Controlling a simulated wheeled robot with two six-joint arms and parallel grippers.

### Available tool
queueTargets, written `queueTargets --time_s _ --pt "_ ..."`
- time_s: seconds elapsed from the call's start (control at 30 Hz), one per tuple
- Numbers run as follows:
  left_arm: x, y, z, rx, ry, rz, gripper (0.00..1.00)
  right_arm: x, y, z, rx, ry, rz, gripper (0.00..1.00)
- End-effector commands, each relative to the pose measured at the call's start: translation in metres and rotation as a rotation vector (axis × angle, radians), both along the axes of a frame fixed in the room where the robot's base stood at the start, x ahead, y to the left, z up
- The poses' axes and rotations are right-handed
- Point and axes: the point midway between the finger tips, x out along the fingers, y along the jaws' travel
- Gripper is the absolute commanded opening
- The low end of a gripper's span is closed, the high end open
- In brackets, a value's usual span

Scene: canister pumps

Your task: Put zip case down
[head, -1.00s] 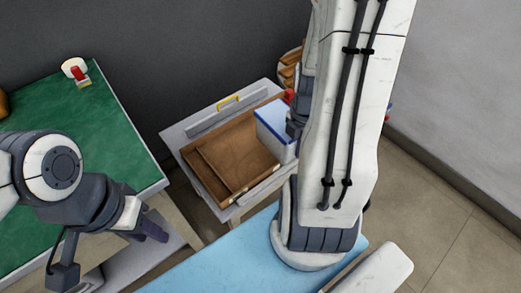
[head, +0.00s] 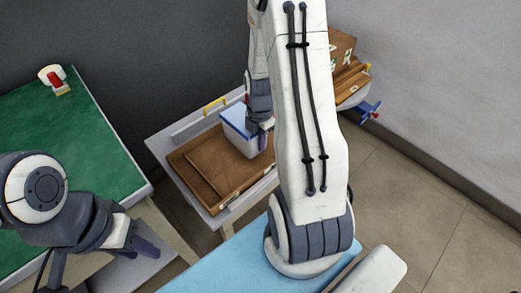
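A white case with a blue top edge (head: 237,138), which I take to be the zip case, is over the right part of a brown wooden tray (head: 197,183). My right gripper (head: 263,130) is at the right side of the case and appears shut on it. Its fingers are partly hidden. I cannot tell whether the case touches the tray floor. My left gripper (head: 146,247) is at the lower left, away from the case; its opening is not clear.
The tray sits on a grey table (head: 162,146) with a yellow handle (head: 214,105) at its back. A green table (head: 80,140) with a tape dispenser (head: 55,80) is at the left. A light blue surface (head: 215,268) is in front. A blue and red clamp-like tool (head: 369,111) is behind my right arm.

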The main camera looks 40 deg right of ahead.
Motion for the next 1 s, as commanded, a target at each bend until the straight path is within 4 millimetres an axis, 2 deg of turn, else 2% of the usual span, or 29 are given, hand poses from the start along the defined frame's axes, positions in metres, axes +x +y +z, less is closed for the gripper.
queueTargets --time_s 0.1,0.2,0.57,0.67,1.0 --pt "0.0 0.0 -0.009 0.0 0.0 0.0 0.38 -0.001 0.0 -0.022 0.001 0.002 0.0 0.0" --pt "0.0 0.0 -0.012 0.0 0.0 0.0 0.38 -0.001 0.0 -0.032 0.0 0.001 0.0 0.0" --pt "0.0 0.0 -0.013 0.0 0.0 0.0 0.38 -0.001 0.0 -0.035 0.0 0.0 0.0 0.0" --pt "0.0 0.0 -0.012 0.0 0.0 0.0 0.38 -0.001 0.0 -0.034 0.001 0.001 0.0 0.33" --pt "0.0 0.0 -0.011 0.0 0.0 0.0 0.38 -0.001 0.0 -0.032 0.0 0.0 0.0 0.33"
